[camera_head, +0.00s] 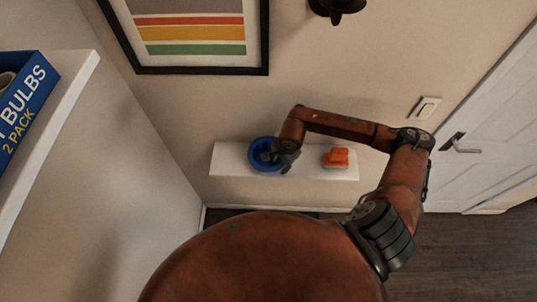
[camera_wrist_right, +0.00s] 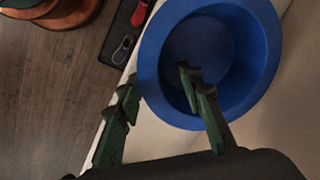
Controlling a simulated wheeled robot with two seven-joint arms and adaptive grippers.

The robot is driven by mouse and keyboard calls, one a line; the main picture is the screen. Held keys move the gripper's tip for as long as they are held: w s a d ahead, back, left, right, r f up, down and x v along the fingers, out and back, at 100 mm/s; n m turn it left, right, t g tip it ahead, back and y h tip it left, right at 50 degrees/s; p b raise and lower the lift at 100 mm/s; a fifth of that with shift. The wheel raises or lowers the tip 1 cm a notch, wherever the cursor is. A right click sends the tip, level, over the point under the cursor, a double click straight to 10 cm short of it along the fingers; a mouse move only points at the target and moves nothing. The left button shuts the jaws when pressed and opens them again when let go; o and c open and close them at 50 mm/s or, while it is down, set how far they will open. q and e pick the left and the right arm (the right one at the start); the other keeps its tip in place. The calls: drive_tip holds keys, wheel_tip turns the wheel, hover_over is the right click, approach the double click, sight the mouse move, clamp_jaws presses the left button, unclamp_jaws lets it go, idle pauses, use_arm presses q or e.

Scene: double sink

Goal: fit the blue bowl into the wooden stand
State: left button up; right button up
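The blue bowl (camera_head: 254,163) sits on a white wall shelf, toward its left end. In the right wrist view the bowl (camera_wrist_right: 262,45) is seen from above and looks empty apart from my finger. My right gripper (camera_head: 279,157) is at the bowl's right side. In the wrist view the right gripper (camera_wrist_right: 158,80) is open, with one finger over the inside of the bowl and the other outside its rim. The rim lies between the fingers; I cannot tell whether they touch it. I see no wooden stand in either view. My left gripper is not in view.
An orange object (camera_head: 336,158) lies on the white shelf (camera_head: 307,172), right of the bowl. A blue bulb box (camera_head: 27,95) stands on another shelf at the left. A door (camera_head: 492,150) is at the right. A dark mat (camera_wrist_right: 118,38) with a red item shows beyond the shelf edge.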

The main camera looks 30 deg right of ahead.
drive_tip(key=shift+f, duration=0.4)
drive_tip(key=shift+c, duration=0.2)
clamp_jaws()
idle(0.3)
